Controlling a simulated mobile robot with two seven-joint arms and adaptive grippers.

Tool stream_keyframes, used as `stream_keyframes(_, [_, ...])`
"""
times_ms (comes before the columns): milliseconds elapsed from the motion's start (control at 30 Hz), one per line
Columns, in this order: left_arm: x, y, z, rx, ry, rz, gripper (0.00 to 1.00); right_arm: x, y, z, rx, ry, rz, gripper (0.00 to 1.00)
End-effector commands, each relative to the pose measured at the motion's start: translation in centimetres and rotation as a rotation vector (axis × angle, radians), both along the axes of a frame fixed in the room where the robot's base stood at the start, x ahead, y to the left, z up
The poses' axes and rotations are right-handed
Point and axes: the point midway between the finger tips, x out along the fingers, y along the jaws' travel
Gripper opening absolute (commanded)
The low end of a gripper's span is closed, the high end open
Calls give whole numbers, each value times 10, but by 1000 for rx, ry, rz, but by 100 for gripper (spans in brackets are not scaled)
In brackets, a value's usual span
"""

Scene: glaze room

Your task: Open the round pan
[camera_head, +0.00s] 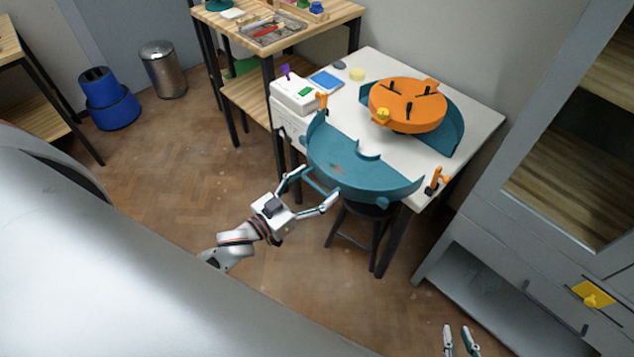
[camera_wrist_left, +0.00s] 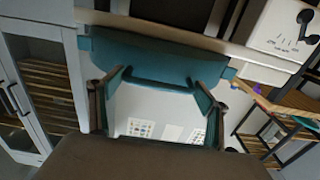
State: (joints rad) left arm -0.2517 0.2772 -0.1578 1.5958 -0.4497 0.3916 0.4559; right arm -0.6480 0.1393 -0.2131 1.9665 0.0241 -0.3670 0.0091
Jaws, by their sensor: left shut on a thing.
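The round pan is teal and in two halves around an orange wheel disc (camera_head: 408,105). The front half (camera_head: 365,178) overhangs the white table's front edge, apart from the back half (camera_head: 455,128), which stays behind the disc. The left wrist view shows the front half (camera_wrist_left: 150,60) ahead, between and beyond the fingers (camera_wrist_left: 160,85); the exact contact is hard to see. My right gripper (camera_head: 459,330) is open and empty at the bottom right, low before the grey cabinet.
The white table (camera_head: 375,70) carries a white box (camera_head: 295,93), a blue pad and orange clamps (camera_head: 436,180) at its edge. A black stool (camera_head: 362,222) stands beneath the front half. A grey cabinet (camera_head: 480,285) stands right.

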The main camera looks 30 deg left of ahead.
Motion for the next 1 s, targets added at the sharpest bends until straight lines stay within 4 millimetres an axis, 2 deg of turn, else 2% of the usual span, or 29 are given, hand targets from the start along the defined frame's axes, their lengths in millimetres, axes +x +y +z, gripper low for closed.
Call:
stream_keyframes(67, [1, 2, 1, 2, -2, 3, 38, 0, 0, 0, 0, 0, 0, 20])
stream_keyframes(100, [1, 2, 1, 2, -2, 3, 82, 0, 0, 0, -1, 0, -1, 20])
stream_keyframes(367, [1, 1, 0, 1, 0, 2, 82, -2, -2, -4, -5, 8, -1, 20])
stream_keyframes(533, [-11, 5, -1, 2, 2, 1, 82, -2, -2, -4, -5, 8, -1, 20])
stream_keyframes(1000, [-92, 35, 0, 1, 2, 2, 82, -2, -1, -3, -3, 5, 0, 20])
